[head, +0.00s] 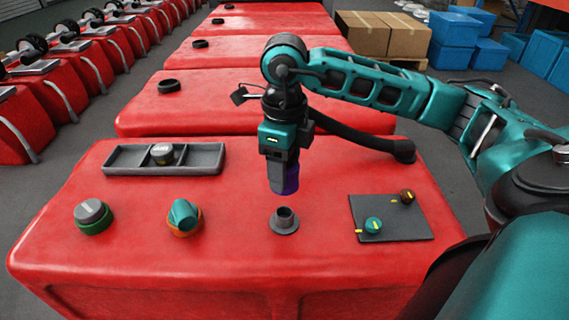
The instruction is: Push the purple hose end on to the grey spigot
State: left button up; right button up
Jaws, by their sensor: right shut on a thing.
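The grey spigot (285,219) stands upright on a flange on the red tank top, its mouth open. The purple hose end (284,180) hangs just above it, in line with it and apart from it by a small gap. My right gripper (283,162) is shut on the hose end from above; its fingers hide the hose end's upper part. A black hose (360,137) runs from behind the gripper to a fitting on the tank at the right. My left gripper is not in view.
A dark mat (392,228) with a teal knob (373,226) and a brown knob (407,195) lies to the right. A grey tray (118,158) with a grey cap is at the back left. A green-ringed cap (92,215) and an orange-ringed teal fitting (183,215) stand left of the spigot.

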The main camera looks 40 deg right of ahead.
jog(key=shift+f+b, duration=0.55)
jog(key=shift+f, duration=0.4)
notch_tip(320, 180, down, 2)
jog(key=shift+b, duration=0.8)
notch_tip(320, 180, down, 3)
jog(key=b, duration=0.2)
jog(key=shift+f+b, duration=0.15)
jog(key=shift+b, duration=0.25)
jog(key=shift+f, duration=0.15)
